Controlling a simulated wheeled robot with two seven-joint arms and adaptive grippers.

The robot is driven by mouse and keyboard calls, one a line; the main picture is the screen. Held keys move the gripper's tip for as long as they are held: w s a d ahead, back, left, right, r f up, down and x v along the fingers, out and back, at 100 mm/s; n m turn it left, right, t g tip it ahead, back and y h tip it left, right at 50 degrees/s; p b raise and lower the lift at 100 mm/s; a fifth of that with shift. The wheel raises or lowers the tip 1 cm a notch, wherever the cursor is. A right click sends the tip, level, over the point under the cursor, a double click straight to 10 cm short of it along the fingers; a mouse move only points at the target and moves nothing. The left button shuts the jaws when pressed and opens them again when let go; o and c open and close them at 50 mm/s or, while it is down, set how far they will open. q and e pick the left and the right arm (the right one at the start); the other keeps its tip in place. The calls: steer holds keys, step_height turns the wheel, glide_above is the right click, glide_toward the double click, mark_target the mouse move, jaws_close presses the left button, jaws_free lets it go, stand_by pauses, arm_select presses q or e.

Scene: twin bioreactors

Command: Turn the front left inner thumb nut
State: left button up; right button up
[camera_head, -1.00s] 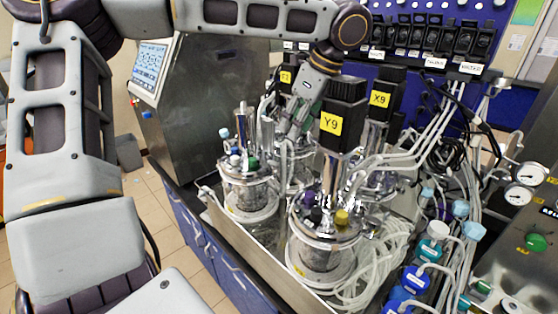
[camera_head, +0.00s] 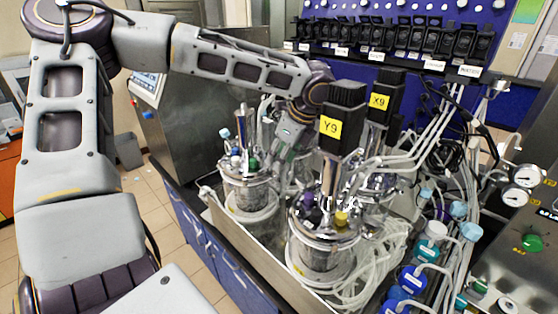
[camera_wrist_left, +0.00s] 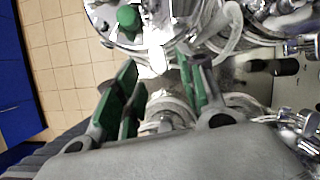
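The left vessel (camera_head: 248,190) is a glass and steel bioreactor with a crowded metal head plate. Any thumb nuts on it are too small to tell apart in the head view. My left gripper (camera_head: 276,165) points down just right of that head plate, among the fittings. In the left wrist view my left gripper (camera_wrist_left: 158,68) has its two green-padded fingers apart, with nothing held between them. A round metal head plate with a green cap (camera_wrist_left: 128,17) lies just beyond the fingertips. I cannot tell whether a finger touches anything. My right gripper is not in view.
The front vessel with the Y9 motor block (camera_head: 341,117) stands close to the right of my gripper, with the X9 block (camera_head: 384,97) behind it. White tubes (camera_head: 372,262) crowd the tray's right side. A steel cabinet (camera_head: 205,110) stands behind left.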

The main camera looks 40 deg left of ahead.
arm_select(q)
steer(key=shift+x, duration=1.2)
jaws_close()
